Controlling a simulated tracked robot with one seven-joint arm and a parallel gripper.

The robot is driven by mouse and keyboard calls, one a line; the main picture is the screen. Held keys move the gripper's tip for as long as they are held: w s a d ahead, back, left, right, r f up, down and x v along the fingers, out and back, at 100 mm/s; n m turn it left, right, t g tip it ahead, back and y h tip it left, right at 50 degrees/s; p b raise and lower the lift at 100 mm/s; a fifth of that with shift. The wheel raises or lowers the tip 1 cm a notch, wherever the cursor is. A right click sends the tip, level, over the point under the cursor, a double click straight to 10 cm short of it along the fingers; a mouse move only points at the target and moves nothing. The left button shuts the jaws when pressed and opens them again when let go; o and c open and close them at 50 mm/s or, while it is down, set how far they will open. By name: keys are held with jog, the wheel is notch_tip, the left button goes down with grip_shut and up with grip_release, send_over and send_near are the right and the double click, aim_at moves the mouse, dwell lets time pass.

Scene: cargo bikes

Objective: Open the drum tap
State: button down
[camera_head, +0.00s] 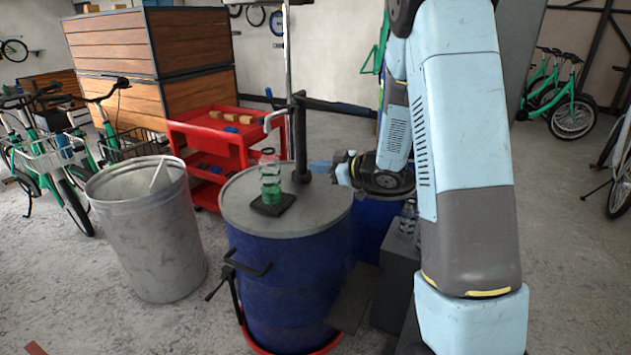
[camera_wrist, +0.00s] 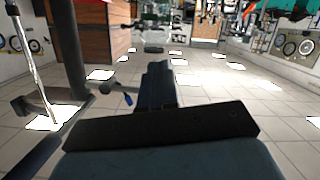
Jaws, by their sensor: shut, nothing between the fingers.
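A blue drum (camera_head: 290,285) with a grey lid stands in the middle of the head view. A black upright post (camera_head: 300,140) with a pale curved spout (camera_head: 275,118) rises from its lid. In the wrist view the post (camera_wrist: 70,50) is at left, and a thin dark lever (camera_wrist: 112,90) with a blue tip (camera_wrist: 128,101) extends right from it. A clear bottle with green liquid (camera_head: 270,182) stands upright on a black pad (camera_head: 273,206) on the lid. My gripper (camera_head: 340,170) is shut and empty, right of the post. Its dark fingers (camera_wrist: 157,85) appear right of the blue tip; contact is unclear.
A galvanised bin (camera_head: 150,240) stands left of the drum. A red trolley (camera_head: 210,135) and wooden crates (camera_head: 115,45) are behind. Another blue drum (camera_head: 372,225) is partly hidden behind my arm. Green bicycles (camera_head: 65,180) stand at left; open floor lies at front left.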

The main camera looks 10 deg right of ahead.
jog(key=s+d+r+m+t+h, duration=0.1)
jog(key=s+d+r+m+h, duration=0.35)
jog(key=r+h, duration=0.2)
jog(key=s+d+r+m+t+h, duration=0.2)
jog(key=s+d+r+m+h, duration=0.15)
jog(key=d+r+h, duration=0.35)
jog(key=s+a+r+m+g, duration=0.1)
jog(key=s+a+m+g, duration=0.1)
jog(key=s, duration=1.2)
jog(key=s+a+m+g+y, duration=0.1)
jog(key=s+g, duration=0.4)
jog(key=s, duration=0.9)
jog(key=shift+s+a+r+m, duration=0.35)
jog(key=shift+a+m, duration=0.2)
jog(key=shift+m, duration=0.45)
